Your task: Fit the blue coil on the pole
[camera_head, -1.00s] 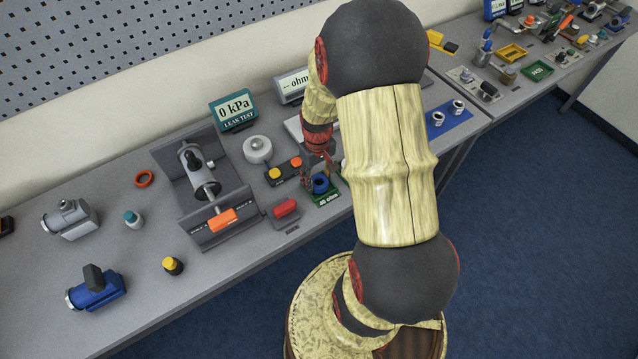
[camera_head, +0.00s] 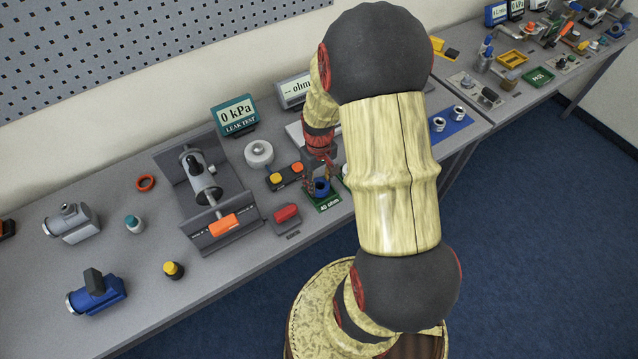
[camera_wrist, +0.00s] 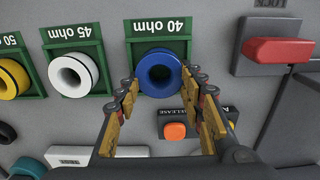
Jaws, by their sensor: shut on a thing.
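The blue coil (camera_wrist: 159,73) sits in its green tray marked 40 ohm (camera_wrist: 158,24); in the head view the coil (camera_head: 321,187) is partly hidden by my fingers. My gripper (camera_wrist: 161,84) has a finger on each side of the coil and is shut on it. The coil is still at the tray. A grey valve body (camera_head: 206,184) is held in a grey angled fixture (camera_head: 172,169). A dark stub shows at its upper part; I cannot tell for sure whether this is the pole.
White (camera_wrist: 73,73) and yellow (camera_wrist: 12,80) coils sit in trays beside the blue one. A red-handled block (camera_head: 287,214), an orange and yellow button box (camera_head: 285,176) and an orange lever (camera_head: 223,224) are close by.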

